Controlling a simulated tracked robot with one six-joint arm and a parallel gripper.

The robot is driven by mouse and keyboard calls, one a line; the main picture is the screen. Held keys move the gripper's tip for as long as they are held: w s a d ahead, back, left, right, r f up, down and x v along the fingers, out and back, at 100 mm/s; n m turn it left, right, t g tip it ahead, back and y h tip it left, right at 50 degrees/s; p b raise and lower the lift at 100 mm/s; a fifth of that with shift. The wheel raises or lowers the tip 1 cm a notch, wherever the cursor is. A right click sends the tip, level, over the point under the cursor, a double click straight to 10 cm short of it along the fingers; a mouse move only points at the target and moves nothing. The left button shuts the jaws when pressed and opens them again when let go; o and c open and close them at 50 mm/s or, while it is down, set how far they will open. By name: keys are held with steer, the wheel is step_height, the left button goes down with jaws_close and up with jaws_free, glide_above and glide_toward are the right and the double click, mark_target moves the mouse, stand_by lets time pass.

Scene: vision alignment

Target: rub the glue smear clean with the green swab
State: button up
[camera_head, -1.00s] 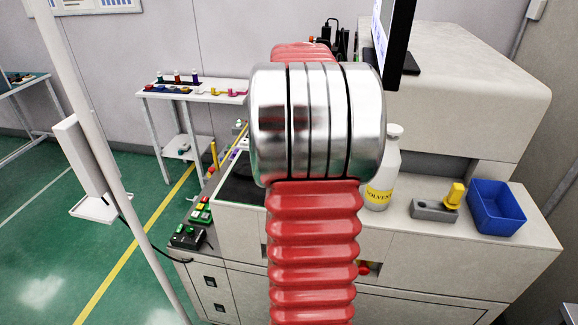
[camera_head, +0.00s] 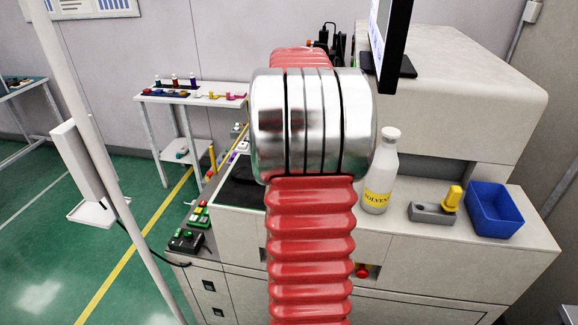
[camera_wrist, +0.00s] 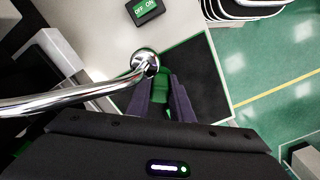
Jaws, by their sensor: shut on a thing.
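My gripper (camera_wrist: 165,92) shows in the wrist view with its two dark fingers shut on a green thing, the green swab (camera_wrist: 162,79). The swab's far end is partly hidden by the chrome part beside it. Below the swab lies a black mat (camera_wrist: 205,72) with a green edge; I cannot tell whether the swab touches it. The mat also shows in the head view (camera_head: 236,193), left of my arm. I cannot make out the glue smear in either view. In the head view my gripper is hidden behind my own arm.
A curved chrome tube (camera_wrist: 75,99) ends close to my gripper. An OFF/ON switch box (camera_wrist: 145,10) sits on the pale top. To the right stand a solvent bottle (camera_head: 380,175), a grey holder (camera_head: 432,213) with a yellow piece, and a blue bin (camera_head: 495,212).

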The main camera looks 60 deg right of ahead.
steer(key=shift+a, duration=0.15)
steer(key=shift+s+a+f, duration=0.1)
steer(key=shift+s+a, duration=0.1)
steer(key=shift+a, duration=0.15)
steer(key=shift+s+a, duration=0.1)
steer(key=shift+a, duration=0.1)
stand_by(0.5)
steer(key=shift+s+a, duration=0.15)
steer(key=shift+a, duration=0.15)
steer(key=shift+a, duration=0.15)
steer(key=shift+s+a, duration=0.2)
steer(key=shift+a, duration=0.2)
steer(key=shift+d, duration=0.25)
stand_by(0.4)
steer(key=shift+w+d, duration=0.1)
steer(key=shift+d, duration=0.25)
